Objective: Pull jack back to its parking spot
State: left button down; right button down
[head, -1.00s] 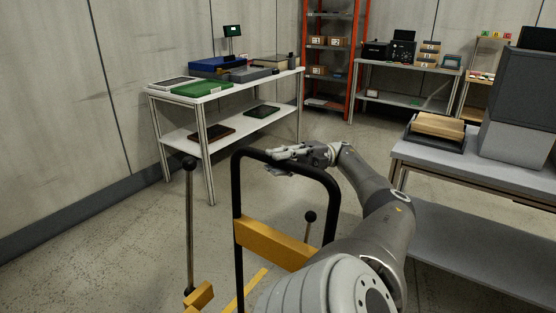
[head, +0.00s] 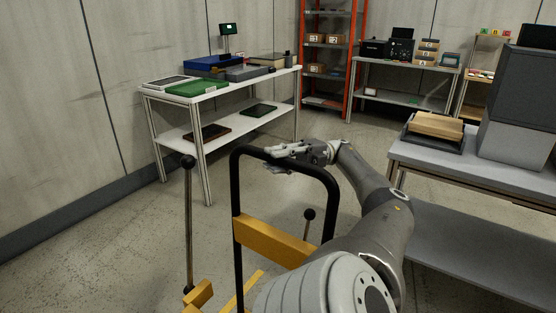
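The jack shows in the head view by its black hoop handle (head: 238,215), its yellow crossbar (head: 268,240) and low yellow parts at the bottom edge. A lever with a black ball knob (head: 188,162) stands at its left, and a second, shorter knob (head: 309,214) shows through the hoop. My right gripper (head: 285,156) is at the top bar of the hoop, its fingers lying over the bar. Whether the fingers are closed around it cannot be made out. My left gripper is out of view. The jack's lower body is cut off by the frame.
A white table (head: 150,93) with trays stands at the left by the wall. A grey workbench (head: 480,170) with a wooden-topped tray (head: 436,125) is close on the right. Orange shelving (head: 355,60) stands at the back. Open floor lies between the tables.

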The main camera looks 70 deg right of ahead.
jog(key=c, duration=1.2)
grip_release()
jog(key=shift+d, duration=0.1)
